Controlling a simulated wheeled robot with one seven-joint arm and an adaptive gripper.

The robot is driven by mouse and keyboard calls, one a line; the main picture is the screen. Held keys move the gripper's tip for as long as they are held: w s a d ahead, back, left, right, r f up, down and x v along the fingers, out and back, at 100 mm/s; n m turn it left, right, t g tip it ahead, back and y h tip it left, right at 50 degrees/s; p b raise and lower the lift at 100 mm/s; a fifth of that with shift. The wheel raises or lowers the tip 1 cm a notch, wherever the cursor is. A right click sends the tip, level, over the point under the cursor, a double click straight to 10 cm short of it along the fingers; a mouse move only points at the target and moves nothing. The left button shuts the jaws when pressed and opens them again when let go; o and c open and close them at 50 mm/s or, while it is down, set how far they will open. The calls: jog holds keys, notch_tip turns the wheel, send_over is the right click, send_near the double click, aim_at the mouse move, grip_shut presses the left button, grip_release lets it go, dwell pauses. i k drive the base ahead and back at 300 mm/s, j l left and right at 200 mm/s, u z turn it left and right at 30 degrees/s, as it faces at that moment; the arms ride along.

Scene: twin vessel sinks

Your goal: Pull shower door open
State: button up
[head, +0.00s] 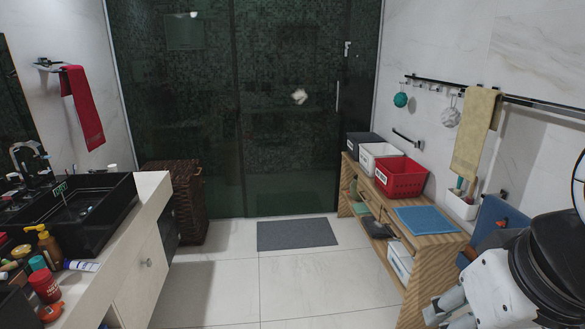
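The shower door (290,150) is a large dark-tinted glass panel across the back wall, and it looks closed. A slim vertical handle (337,97) shows near its right edge. A second glass panel (175,110) stands to its left. Dark mosaic tile and a pale round fixture show through the glass. Part of my arm (490,290) is at the lower right corner, far from the door.
A grey mat (297,234) lies before the door. A wooden bench (435,255) with bins, including a red basket (400,178), lines the right wall. A sink counter (120,250) and a wicker hamper (185,200) stand left. The tiled floor (280,285) between is clear.

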aim_at(290, 65)
jog(key=i, duration=1.95)
jog(key=i+j+z, duration=0.1)
jog(key=i, duration=0.8)
jog(key=i+j+z, duration=0.1)
jog(key=i, duration=0.8)
jog(key=i+j+z, duration=0.2)
jog(key=i+z, duration=0.15)
jog(key=i, duration=0.2)
jog(key=i+j+z, duration=0.4)
jog(key=i, duration=0.15)
